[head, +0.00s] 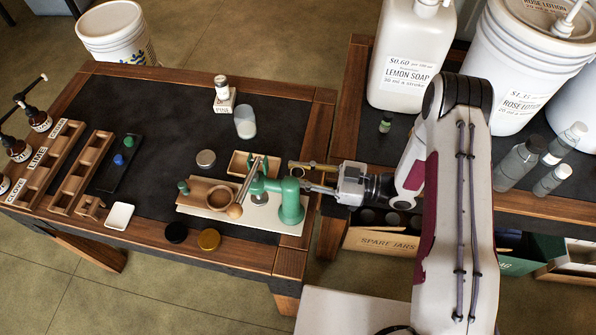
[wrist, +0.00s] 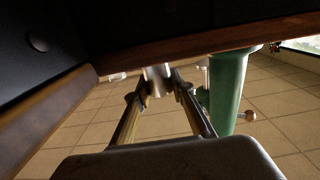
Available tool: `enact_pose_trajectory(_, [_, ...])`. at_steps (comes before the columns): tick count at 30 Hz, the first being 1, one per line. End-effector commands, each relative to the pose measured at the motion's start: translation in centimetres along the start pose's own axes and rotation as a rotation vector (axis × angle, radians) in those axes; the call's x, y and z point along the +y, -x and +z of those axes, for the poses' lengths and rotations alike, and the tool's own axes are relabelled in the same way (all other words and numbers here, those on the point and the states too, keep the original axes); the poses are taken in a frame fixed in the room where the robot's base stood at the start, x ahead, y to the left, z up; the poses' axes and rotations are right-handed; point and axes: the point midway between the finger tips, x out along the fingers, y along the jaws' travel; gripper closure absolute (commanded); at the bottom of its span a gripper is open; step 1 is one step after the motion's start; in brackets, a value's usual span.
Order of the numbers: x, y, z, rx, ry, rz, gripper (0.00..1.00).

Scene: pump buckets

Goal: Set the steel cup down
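My gripper (head: 298,175) reaches in from the right, just beside the green press (head: 292,208). In the wrist view its two fingers (wrist: 160,88) close in on a small shiny metal cup (wrist: 157,77), which sits between the fingertips and seems gripped on both sides. In the head view the cup is small and hard to make out between the fingertips. The green press also shows in the wrist view (wrist: 227,90), close to the right finger. I cannot tell whether the cup touches a surface below.
The press stands on a white board (head: 262,217) beside a wooden tray with a round bowl (head: 220,198). The dark mat (head: 180,120) has free room further back.

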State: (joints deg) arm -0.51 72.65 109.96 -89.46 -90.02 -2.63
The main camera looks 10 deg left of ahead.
Motion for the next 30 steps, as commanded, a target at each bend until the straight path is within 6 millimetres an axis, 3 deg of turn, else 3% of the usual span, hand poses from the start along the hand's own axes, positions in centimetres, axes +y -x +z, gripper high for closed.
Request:
enact_pose_trajectory(1, [0.0, 0.0, 0.0, 0.000, 0.000, 0.000, 0.67])
enact_pose_trajectory(2, [0.0, 0.0, 0.0, 0.000, 0.000, 0.000, 0.60])
enact_pose_trajectory(17, [0.0, 0.3, 0.0, 0.000, 0.000, 0.001, 0.60])
enact_pose_trajectory(30, [0.3, 4.0, -0.1, 0.000, 0.000, 0.003, 0.60])
